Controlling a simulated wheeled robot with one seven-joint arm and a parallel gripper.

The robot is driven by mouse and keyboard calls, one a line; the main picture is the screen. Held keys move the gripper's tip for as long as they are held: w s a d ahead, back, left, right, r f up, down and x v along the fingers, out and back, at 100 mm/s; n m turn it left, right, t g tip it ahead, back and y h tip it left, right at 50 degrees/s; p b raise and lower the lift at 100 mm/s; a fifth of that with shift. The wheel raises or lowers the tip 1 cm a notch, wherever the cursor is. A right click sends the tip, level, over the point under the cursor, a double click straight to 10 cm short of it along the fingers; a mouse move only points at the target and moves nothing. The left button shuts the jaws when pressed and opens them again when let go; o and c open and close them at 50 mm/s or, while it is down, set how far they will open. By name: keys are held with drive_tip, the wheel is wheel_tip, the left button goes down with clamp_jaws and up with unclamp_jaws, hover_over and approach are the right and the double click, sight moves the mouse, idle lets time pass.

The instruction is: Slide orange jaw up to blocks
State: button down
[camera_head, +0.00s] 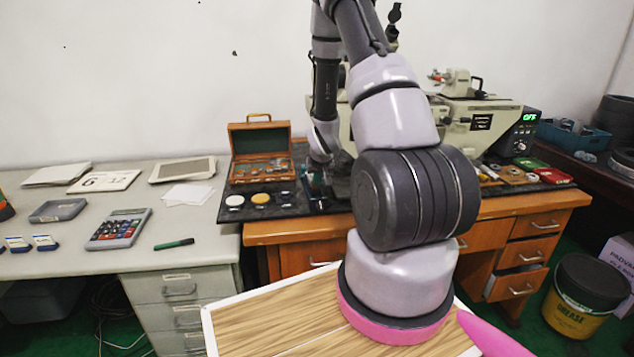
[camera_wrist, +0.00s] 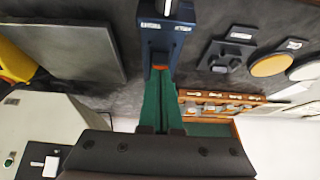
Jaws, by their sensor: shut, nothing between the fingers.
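In the wrist view my gripper (camera_wrist: 161,72) has its long green fingers together, with nothing between them. The fingertips are at the near end of a dark blue fixture (camera_wrist: 168,35) with small white labels. Dark blocks (camera_wrist: 222,55) with labels lie to the right of the fixture. In the head view my arm hides much of the work spot.
A machine (camera_head: 480,115) stands to the right. In the wrist view a grey slab (camera_wrist: 70,45) lies left of the fixture.

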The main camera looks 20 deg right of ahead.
drive_tip(key=shift+w, duration=0.15)
drive_tip(key=shift+s, duration=0.2)
drive_tip(key=shift+s+a, duration=0.3)
drive_tip(key=shift+s, duration=0.55)
drive_tip(key=shift+s+a+r, duration=0.1)
drive_tip(key=shift+s+r, duration=0.2)
drive_tip(key=shift+r, duration=0.7)
drive_tip(key=shift+s+r, duration=0.25)
drive_tip(key=shift+r, duration=0.75)
